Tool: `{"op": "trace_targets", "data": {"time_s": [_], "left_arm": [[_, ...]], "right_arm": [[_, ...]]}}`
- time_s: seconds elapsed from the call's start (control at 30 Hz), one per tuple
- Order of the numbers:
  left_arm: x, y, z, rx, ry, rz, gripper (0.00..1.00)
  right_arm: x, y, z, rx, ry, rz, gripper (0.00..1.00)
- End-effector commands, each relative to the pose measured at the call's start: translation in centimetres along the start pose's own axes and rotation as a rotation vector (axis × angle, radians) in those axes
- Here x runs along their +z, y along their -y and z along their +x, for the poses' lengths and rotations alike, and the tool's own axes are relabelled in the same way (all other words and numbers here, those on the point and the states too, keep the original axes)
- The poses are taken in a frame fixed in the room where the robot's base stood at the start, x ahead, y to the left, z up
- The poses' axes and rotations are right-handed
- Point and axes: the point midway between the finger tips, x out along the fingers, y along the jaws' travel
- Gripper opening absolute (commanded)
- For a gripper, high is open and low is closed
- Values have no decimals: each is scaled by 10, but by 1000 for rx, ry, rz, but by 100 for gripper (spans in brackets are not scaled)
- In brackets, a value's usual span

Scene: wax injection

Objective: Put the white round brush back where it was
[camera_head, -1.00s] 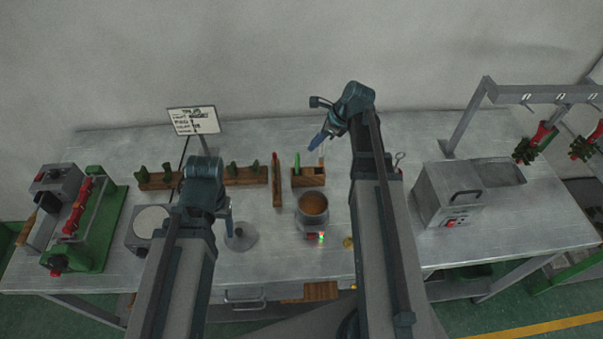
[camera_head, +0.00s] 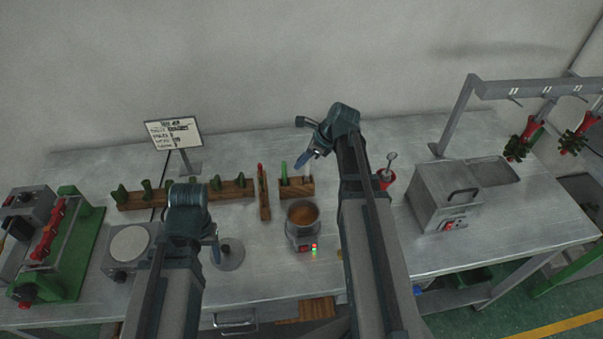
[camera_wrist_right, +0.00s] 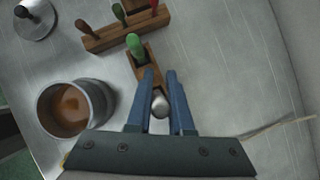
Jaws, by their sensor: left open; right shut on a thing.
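My right gripper (camera_head: 303,163) is above the small wooden holder (camera_head: 301,190), behind the wax pot. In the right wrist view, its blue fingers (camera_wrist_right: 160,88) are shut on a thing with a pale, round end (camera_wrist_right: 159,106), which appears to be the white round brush. Most of the brush is hidden. The holder (camera_wrist_right: 148,75) lies just beyond the fingertips, with a green-handled tool (camera_wrist_right: 135,45) standing in its far end. I cannot tell whether the brush touches the holder. My left gripper (camera_head: 216,247) is open and empty, beside the round metal stand (camera_head: 229,258).
The wax pot (camera_head: 302,217) stands in front of the holder. A wooden rack (camera_head: 190,193) with several green pieces lies to the left. A red cup (camera_head: 386,181) and a metal box (camera_head: 441,198) stand to the right.

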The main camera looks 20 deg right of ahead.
Motion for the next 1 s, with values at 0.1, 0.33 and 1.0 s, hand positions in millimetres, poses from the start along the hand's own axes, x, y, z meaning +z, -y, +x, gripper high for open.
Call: {"op": "trace_targets", "data": {"time_s": [0.1, 0.33, 1.0], "left_arm": [[0, 0, 6, 0, 0, 0, 61], [-2, -3, 34, 0, 0, 0, 61], [-2, -4, 39, 0, 0, 0, 61]], "right_arm": [[-3, 0, 5, 0, 0, 0, 0], [-17, 0, 29, 0, 0, 0, 0], [-20, 0, 34, 0, 0, 0, 49]]}}
